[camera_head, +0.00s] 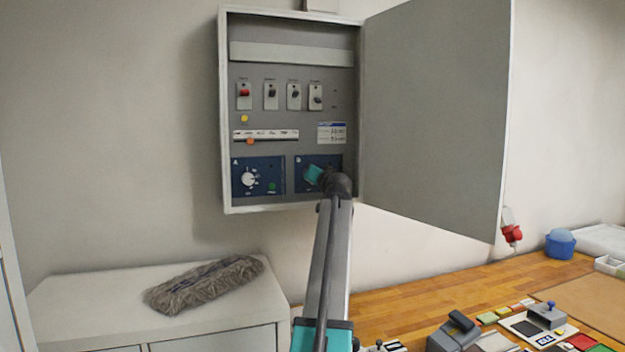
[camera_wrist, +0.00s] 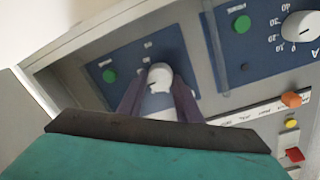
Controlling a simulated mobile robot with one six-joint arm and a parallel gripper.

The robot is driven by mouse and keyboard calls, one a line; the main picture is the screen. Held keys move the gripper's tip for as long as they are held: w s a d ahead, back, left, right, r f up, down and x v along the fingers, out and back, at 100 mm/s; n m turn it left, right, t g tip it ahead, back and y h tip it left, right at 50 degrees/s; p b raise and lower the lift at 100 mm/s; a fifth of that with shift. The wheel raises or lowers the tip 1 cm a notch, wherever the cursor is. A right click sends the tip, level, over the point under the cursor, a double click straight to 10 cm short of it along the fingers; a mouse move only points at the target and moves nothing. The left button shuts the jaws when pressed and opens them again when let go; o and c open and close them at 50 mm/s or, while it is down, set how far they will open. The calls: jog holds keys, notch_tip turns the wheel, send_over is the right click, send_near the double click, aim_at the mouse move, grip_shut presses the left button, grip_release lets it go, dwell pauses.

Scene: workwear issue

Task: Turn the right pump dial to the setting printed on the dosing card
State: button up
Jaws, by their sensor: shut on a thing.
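The right pump dial (camera_wrist: 160,74) is a white knob on a blue panel (camera_head: 303,185); in the head view my gripper hides it. My gripper (camera_wrist: 157,92) is shut on this knob, with one dark finger on each side. It also shows in the head view, its teal body (camera_head: 314,175) in front of the right panel. The knob's dark pointer mark shows, but the scale around it is mostly hidden or too blurred to read. A white card with a blue header (camera_head: 331,133), likely the dosing card, is above the right panel; its print is too small to read.
The left dial (camera_head: 249,179) sits on its own blue panel beside it. Several switches (camera_head: 293,95) are above. The cabinet door (camera_head: 435,110) stands open to the right. A grey mop head (camera_head: 205,284) lies on the white cupboard below; a wooden counter (camera_head: 430,295) holds several items.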

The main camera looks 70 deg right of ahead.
jog(key=m, duration=0.6)
jog(key=shift+f, duration=0.15)
dwell(0.3)
jog(key=o, duration=1)
jog(key=shift+o, duration=0.2)
jog(key=shift+s, duration=0.1)
jog(key=b+v, duration=0.3)
jog(key=v, duration=1)
jog(key=shift+s+a, duration=0.15)
jog(key=shift+s, duration=0.25)
